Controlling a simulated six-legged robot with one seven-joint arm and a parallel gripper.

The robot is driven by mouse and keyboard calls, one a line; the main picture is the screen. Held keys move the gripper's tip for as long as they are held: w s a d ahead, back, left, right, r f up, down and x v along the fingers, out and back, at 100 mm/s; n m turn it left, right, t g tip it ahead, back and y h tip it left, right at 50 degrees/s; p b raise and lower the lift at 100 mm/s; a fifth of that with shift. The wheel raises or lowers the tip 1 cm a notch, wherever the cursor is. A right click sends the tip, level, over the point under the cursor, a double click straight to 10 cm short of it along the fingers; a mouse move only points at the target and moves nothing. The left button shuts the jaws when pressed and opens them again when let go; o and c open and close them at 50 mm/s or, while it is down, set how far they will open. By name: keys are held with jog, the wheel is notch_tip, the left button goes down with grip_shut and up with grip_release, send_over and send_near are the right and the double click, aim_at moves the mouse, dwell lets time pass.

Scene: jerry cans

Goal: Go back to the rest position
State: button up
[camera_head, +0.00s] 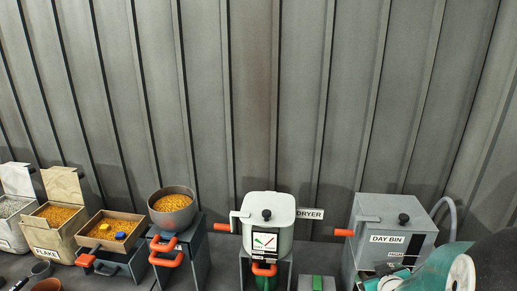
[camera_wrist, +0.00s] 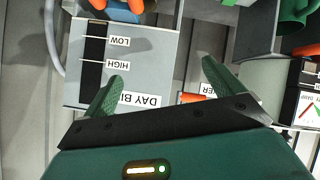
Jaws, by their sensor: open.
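My gripper (camera_wrist: 161,84) shows in the wrist view with its two green fingers spread wide and nothing between them. The grey day bin (camera_head: 398,236) stands at the right in the head view. It also fills the upper left of the wrist view (camera_wrist: 150,60), upside down, behind the fingers. Whether a finger touches it I cannot tell. A green and white part of my arm (camera_head: 440,268) covers the lower right of the head view and hides the bin's lower front. The gripper's fingertips are not clear there.
The white dryer (camera_head: 268,220) with a dial and orange handles stands left of the bin. Further left are a bowl of orange pellets (camera_head: 172,203), a tray of pellets (camera_head: 110,229) and a flake box (camera_head: 56,216). A ribbed grey wall (camera_head: 270,100) stands behind.

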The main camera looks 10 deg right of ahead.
jog(key=s+a+r+g+y, duration=0.1)
jog(key=s+a+r+g, duration=0.2)
jog(key=a+r, duration=0.95)
jog(key=s+a+r+g+y, duration=0.1)
jog(key=s+a+r+y, duration=0.1)
jog(key=s+a, duration=0.7)
jog(key=a+y, duration=0.1)
jog(key=a, duration=0.3)
jog(key=shift+s+a+r+g, duration=0.2)
jog(key=shift+s+r+g, duration=0.15)
jog(key=shift+g, duration=0.05)
jog(key=shift+c, duration=0.2)
